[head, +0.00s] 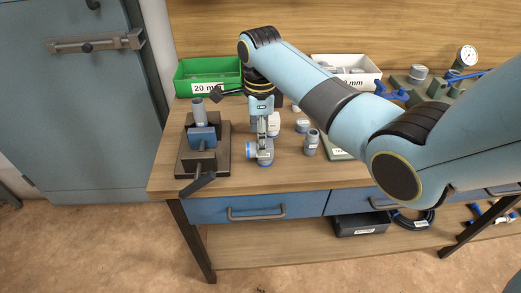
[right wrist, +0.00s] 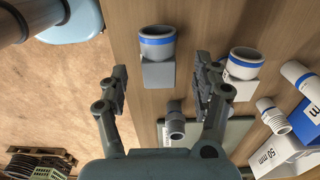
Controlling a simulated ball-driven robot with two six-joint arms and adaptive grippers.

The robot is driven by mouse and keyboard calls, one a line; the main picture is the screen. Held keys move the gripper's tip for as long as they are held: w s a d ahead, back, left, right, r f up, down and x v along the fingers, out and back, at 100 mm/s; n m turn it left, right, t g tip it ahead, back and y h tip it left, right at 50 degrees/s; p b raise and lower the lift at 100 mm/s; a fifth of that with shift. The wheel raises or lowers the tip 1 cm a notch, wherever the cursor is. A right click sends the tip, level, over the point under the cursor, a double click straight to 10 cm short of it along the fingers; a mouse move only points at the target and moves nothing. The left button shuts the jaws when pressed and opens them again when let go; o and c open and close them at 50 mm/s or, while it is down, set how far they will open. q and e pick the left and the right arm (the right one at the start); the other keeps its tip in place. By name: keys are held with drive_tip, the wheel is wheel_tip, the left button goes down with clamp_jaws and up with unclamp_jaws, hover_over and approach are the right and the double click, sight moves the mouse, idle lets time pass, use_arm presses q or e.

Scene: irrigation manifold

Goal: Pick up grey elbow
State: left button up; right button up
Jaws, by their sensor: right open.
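A grey elbow with a blue band (head: 264,157) is on the bench, directly below my right gripper (head: 262,138) in the head view. In the right wrist view, a grey elbow (right wrist: 157,72) with a blue band around its round mouth lies ahead, in line with the gap between the fingers. My right gripper (right wrist: 160,78) is open, with one finger toward each side of that elbow and nothing held. A second grey piece with a blue ring (right wrist: 243,66) stands right of the right finger. My left gripper is not in view.
A vise (head: 203,143) with an upright pipe stands left of the gripper. A green 20 mm bin (head: 196,84) and a white bin (head: 348,65) are behind. A threaded grey fitting (head: 311,143) stands to the right. In the wrist view, another threaded fitting (right wrist: 175,124) is near the right finger.

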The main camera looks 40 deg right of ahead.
sight(266, 161)
wheel_tip(266, 161, down, 4)
drive_tip(key=shift+f, duration=0.2)
drive_tip(key=c, duration=1.2)
drive_tip(key=shift+c, duration=0.2)
drive_tip(key=shift+r, duration=0.1)
